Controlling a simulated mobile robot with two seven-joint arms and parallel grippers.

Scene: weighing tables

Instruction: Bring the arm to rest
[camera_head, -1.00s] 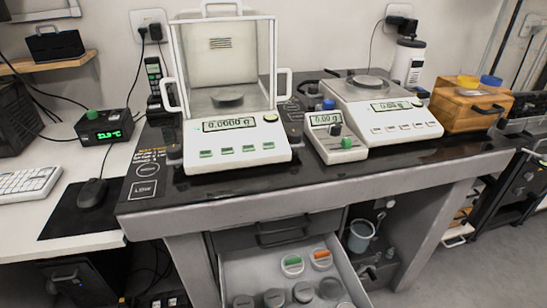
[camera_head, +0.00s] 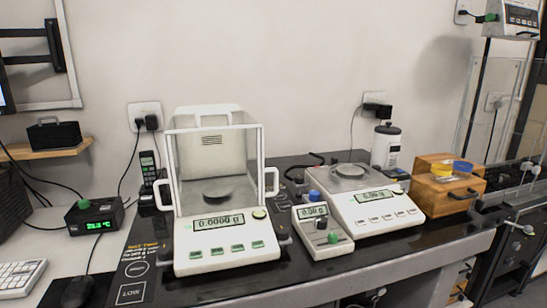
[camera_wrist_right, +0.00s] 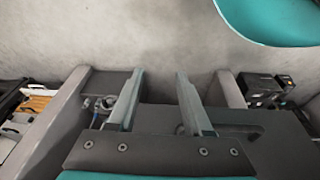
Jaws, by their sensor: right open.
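My right gripper (camera_wrist_right: 158,105) shows in the right wrist view with its two fingers apart and nothing between them. Beyond the fingers are the grey bench structure and the concrete floor (camera_wrist_right: 150,35). Neither of my grippers shows in the head view. The bench (camera_head: 330,270) there carries an analytical balance (camera_head: 222,235) with a glass draft shield, a small meter (camera_head: 322,240) with a blue and a dark knob, and an open-pan balance (camera_head: 375,208).
A wooden box (camera_head: 447,195) holding a yellow and a blue dish stands at the right. A white bottle (camera_head: 386,148) stands at the back. A green-lit display box (camera_head: 95,216), a mouse (camera_head: 77,291) and a keyboard (camera_head: 20,277) are at the left.

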